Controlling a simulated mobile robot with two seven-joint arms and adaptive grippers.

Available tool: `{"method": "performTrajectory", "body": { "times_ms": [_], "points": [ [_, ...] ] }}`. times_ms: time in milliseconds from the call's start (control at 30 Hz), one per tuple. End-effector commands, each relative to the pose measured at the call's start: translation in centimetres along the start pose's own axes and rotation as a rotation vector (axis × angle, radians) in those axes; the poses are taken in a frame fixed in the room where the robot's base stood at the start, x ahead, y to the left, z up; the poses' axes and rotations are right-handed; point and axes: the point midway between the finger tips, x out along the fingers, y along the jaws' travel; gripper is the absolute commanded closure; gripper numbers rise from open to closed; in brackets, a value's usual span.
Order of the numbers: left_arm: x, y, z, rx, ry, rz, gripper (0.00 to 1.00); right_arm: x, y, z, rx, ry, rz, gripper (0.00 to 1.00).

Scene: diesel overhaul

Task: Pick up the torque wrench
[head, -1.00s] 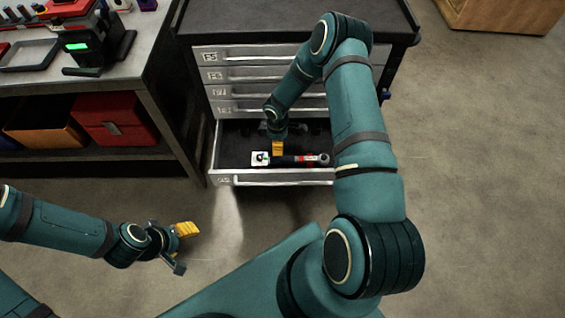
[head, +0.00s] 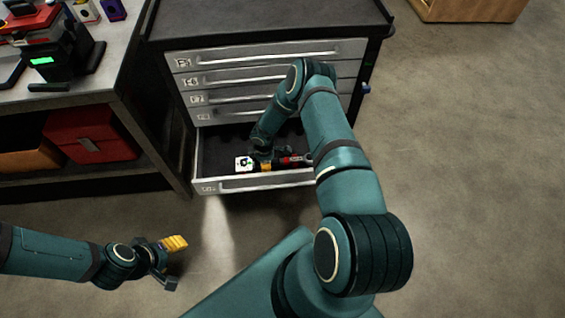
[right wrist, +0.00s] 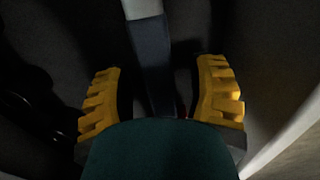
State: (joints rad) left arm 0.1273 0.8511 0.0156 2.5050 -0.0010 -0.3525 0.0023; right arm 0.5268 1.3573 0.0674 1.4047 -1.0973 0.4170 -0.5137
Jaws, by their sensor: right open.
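The torque wrench (head: 291,161) lies in the open bottom drawer of the grey tool cabinet. It has a dark shaft and a red section, with a white block showing at its left end. My right gripper (head: 265,165) is down in the drawer at the wrench, partly hidden by its own arm. In the right wrist view the wrench's shaft (right wrist: 152,62) runs between the two yellow fingers of the open gripper (right wrist: 160,95), with gaps on both sides. My left gripper (head: 174,262) is empty and open above the floor at the left.
The drawer's front (head: 255,184) and side walls surround the right gripper. Closed drawers (head: 265,78) stand above and behind it.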

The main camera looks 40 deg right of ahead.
Motion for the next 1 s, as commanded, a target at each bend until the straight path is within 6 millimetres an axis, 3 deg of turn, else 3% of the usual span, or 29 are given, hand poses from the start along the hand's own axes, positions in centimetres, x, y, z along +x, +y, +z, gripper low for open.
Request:
{"method": "performTrajectory", "body": {
  "times_ms": [100,367,533,867,1000],
  "points": [
    [0.2,-0.1,0.0,0.000,0.001,0.000,0.43,1.0,0.0,0.0,0.001,0.000,0.000,0.43],
    [0.2,-0.1,0.0,0.000,0.002,0.000,0.43,1.0,0.0,0.0,0.001,0.000,0.000,0.40],
    [0.2,-0.1,0.0,0.000,0.001,0.000,0.43,1.0,0.0,0.0,0.001,0.000,0.000,1.00],
    [0.2,-0.1,0.0,0.000,0.001,0.000,0.43,0.8,0.1,0.0,0.001,0.000,0.002,1.00],
    [-0.1,0.0,0.0,0.000,0.000,0.000,0.43,-0.3,0.1,-0.1,-0.001,0.001,0.003,1.00]
  ]
}}
